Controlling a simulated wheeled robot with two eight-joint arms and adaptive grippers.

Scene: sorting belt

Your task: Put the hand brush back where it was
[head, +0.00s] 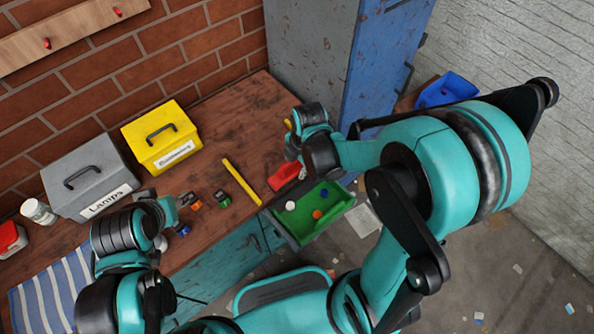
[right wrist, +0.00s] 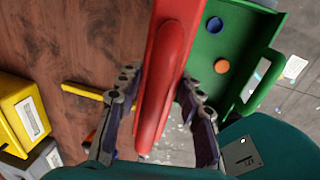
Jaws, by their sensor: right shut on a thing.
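The hand brush is the red thing (right wrist: 165,80) that runs lengthwise between the fingers of my right gripper (right wrist: 160,115) in the right wrist view. Its red part also shows in the head view (head: 284,176), just below my right gripper (head: 294,158), near the table's right edge. My right gripper is shut on it. The brush's bristles cannot be made out clearly, and whether it touches the table cannot be told. My left gripper (head: 178,203) is over the left part of the table, by small coloured pieces; its fingers are too small to judge.
A green tray (head: 345,205) with several coloured discs is at the table's right edge. A yellow bar (head: 241,181) lies mid-table. A yellow box (head: 160,140) and a grey box (head: 92,178) stand at the back wall. A blue cabinet (head: 385,50) stands behind the right arm.

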